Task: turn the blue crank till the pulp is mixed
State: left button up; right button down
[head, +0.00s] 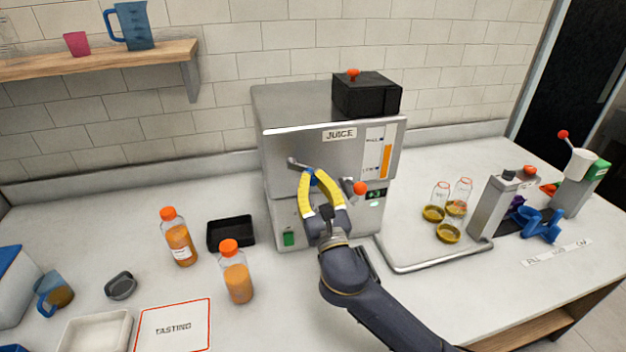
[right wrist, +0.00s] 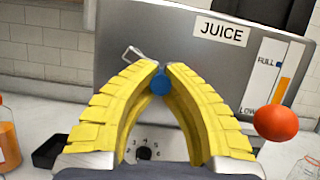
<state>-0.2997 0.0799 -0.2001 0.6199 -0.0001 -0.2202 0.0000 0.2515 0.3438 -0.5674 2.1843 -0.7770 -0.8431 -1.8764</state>
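The juicer (head: 285,110) is a steel box labelled JUICE; its front panel also shows in the right wrist view (right wrist: 130,30). The blue crank's knob (head: 313,179) is on its front, and a metal rod shows at its left. My right gripper (head: 312,173) has yellow fingers that close in on the knob from both sides. In the right wrist view the blue knob (right wrist: 160,84) sits between the nearly meeting fingertips (right wrist: 160,68). The fingers hide part of the crank. The pulp is not visible. My left gripper is not in view.
A red-orange ball knob (head: 360,188) is close right of my gripper. A black tray (head: 231,233) and two orange-capped bottles (head: 180,244) stand left. Several glass jars (head: 440,192) stand right, near a tap unit (head: 492,208). The front centre-left counter is partly clear.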

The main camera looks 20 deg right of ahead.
jog(key=shift+a+r, duration=0.1)
jog(key=c, duration=1.3)
grip_release()
jog(key=v, duration=1.2)
